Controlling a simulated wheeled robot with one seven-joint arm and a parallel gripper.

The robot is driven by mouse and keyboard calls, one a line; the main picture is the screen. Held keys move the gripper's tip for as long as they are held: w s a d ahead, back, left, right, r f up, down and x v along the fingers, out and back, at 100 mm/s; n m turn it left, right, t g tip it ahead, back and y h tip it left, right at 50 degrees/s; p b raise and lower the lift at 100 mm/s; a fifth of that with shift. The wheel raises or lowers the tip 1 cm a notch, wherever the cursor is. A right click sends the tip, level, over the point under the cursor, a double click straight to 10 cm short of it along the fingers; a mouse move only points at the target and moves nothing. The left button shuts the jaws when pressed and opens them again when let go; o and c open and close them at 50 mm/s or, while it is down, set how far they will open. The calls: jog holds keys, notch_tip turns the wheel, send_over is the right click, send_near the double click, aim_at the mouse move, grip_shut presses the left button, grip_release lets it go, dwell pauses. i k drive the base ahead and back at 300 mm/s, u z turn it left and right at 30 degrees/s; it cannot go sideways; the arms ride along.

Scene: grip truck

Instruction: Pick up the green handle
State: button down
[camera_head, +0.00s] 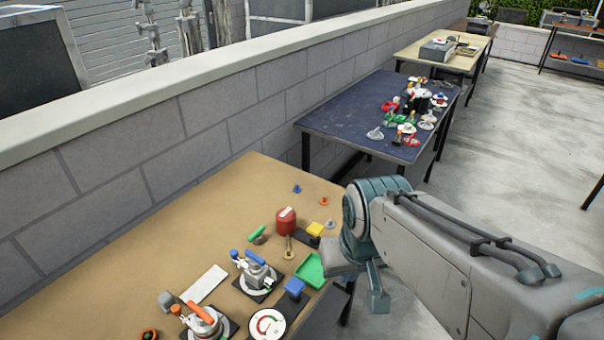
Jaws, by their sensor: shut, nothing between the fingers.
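A small green handle (256,232) with a grey end lies on the tan table (200,232), left of a red round container. My gripper (376,296) is at the end of my arm on the right, beyond the table's right edge. It is shut and empty, well apart from the green handle. My arm hides part of the gripper and the table's right end.
A block wall (120,165) runs behind. A cluttered dark table (345,115) stands farther back.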

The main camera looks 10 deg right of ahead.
aim_at(252, 238)
jog(key=u, duration=0.15)
jog(key=k, duration=0.45)
jog(key=z, duration=0.85)
jog(key=i, duration=0.8)
jog(key=u, duration=0.55)
